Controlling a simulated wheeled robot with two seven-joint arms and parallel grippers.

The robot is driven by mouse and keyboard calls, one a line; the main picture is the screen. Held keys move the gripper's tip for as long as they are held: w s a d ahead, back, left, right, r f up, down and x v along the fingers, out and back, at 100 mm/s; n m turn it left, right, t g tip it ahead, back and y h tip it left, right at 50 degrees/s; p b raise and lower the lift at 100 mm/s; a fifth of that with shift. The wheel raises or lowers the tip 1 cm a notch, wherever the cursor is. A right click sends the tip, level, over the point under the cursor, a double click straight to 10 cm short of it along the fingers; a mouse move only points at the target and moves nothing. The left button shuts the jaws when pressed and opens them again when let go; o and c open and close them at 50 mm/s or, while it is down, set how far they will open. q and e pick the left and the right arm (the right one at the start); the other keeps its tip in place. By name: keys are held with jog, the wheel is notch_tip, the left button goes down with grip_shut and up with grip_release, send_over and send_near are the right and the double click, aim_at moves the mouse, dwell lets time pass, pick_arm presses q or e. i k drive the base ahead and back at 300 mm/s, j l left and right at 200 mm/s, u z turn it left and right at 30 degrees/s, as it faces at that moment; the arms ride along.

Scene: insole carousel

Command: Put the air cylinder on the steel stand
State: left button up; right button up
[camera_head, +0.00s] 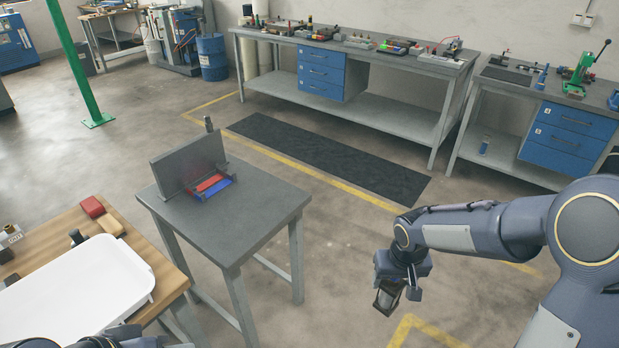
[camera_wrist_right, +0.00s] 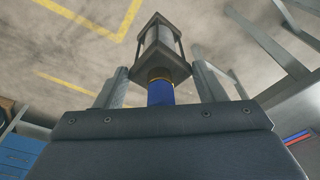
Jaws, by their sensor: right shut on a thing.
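The air cylinder (camera_head: 388,300) hangs from my right gripper (camera_head: 392,284), over open floor to the right of the steel stand. In the right wrist view the cylinder (camera_wrist_right: 160,45) has a clear barrel, dark end blocks and a blue end (camera_wrist_right: 160,93) between the two fingers. The right gripper is shut on it. The steel stand (camera_head: 262,222) is a grey table in the middle of the head view, with free top at its front and right. Only dark parts of my left arm show at the bottom left edge; its fingers cannot be made out.
On the stand are an upright grey plate (camera_head: 190,162) and a red and blue fixture (camera_head: 212,187). A wooden table (camera_head: 165,268) with a white tray (camera_head: 80,290) stands at left. Benches (camera_head: 350,100) line the back wall.

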aim_at(245, 210)
jog(key=i+l+z, duration=0.15)
jog(key=z, duration=0.2)
jog(key=i+l+z, duration=0.1)
jog(key=i+z, duration=0.55)
jog(key=i+l+u, duration=0.1)
jog(key=i+u, duration=0.25)
jog(key=i+l+u, duration=0.2)
jog(key=i+u, duration=0.3)
jog(key=u, duration=0.4)
jog(key=i+l+u, duration=0.1)
jog(key=u, duration=0.4)
jog(key=i+l+u, duration=0.1)
jog(key=u, duration=0.4)
jog(key=i+l+u, duration=0.1)
jog(key=u, duration=0.4)
jog(key=i+l+u, duration=0.1)
jog(key=u, duration=0.25)
jog(key=i+l+u, duration=0.1)
jog(key=l+u, duration=0.15)
jog(key=u, duration=0.15)
jog(key=l+u, duration=0.15)
jog(key=u, duration=0.2)
jog(key=i+l, duration=0.05)
